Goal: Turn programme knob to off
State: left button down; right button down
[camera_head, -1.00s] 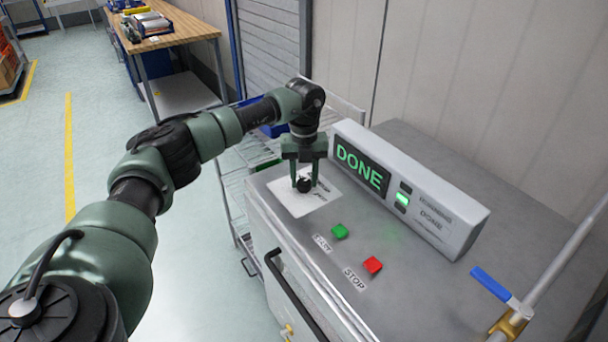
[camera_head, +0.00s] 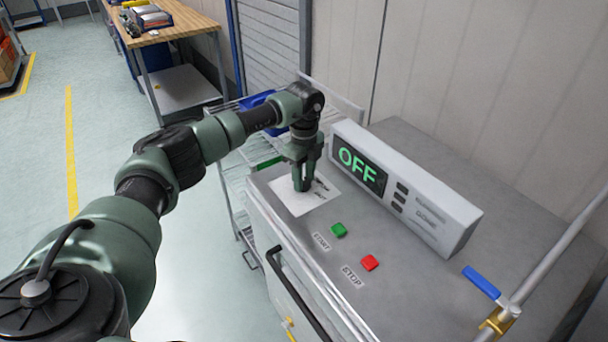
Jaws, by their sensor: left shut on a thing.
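My left gripper (camera_head: 303,184) points down at the machine's top (camera_head: 405,255). It is shut on the programme knob, which its fingers now hide. The knob stands on a white label plate (camera_head: 290,205) with small dark print. The display box (camera_head: 450,208) behind it reads OFF in green letters on its dark screen (camera_head: 360,171). The small lamps beside the screen are dark. A green button (camera_head: 338,230) and a red button (camera_head: 370,263) marked STOP sit in front of the box. My right gripper is not in view.
A blue-handled valve (camera_head: 481,282) on a pipe stands at the right. A black door handle (camera_head: 300,290) runs along the machine's front. A wire rack (camera_head: 228,170) stands to the left, and a wooden workbench (camera_head: 180,22) farther back.

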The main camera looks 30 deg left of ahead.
aim_at(304, 180)
pick_arm(q)
jog(key=shift+r+n, duration=0.1)
jog(key=shift+n, duration=0.5)
jog(key=c, duration=0.9)
grip_release()
notch_tip(304, 180, up, 8)
jog(key=shift+f+b, duration=0.15)
jog(key=shift+b, duration=0.7)
jog(key=shift+f, duration=0.1)
